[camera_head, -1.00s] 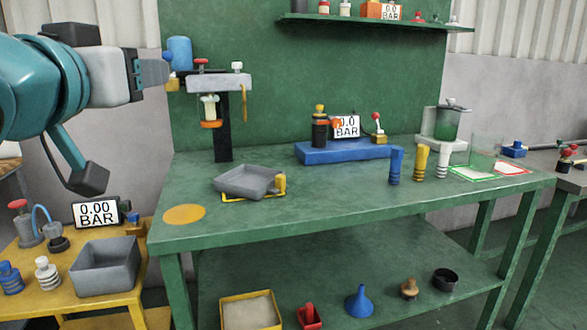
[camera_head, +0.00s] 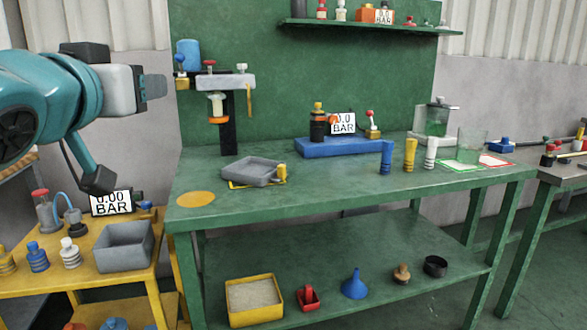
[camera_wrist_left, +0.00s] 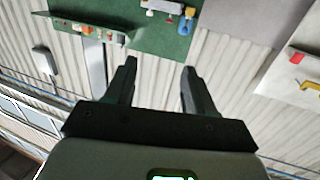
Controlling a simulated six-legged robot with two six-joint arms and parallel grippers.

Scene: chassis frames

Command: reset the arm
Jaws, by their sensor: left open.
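My left arm, teal with a white wrist, comes in from the left in the head view. Its gripper (camera_head: 153,87) is held in the air left of the green bench's upright panel, above the yellow side table. In the left wrist view the two dark fingers of the left gripper (camera_wrist_left: 159,85) stand apart with nothing between them. Behind them show the ribbed wall and the green panel (camera_wrist_left: 150,35). My right gripper is in neither view.
The green bench (camera_head: 330,190) holds a grey tray (camera_head: 250,171), a blue base (camera_head: 345,147) with a gauge, and several coloured cylinders. The yellow side table (camera_head: 75,282) holds a grey bin (camera_head: 124,247). A shelf (camera_head: 370,26) hangs above. The bench's front middle is clear.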

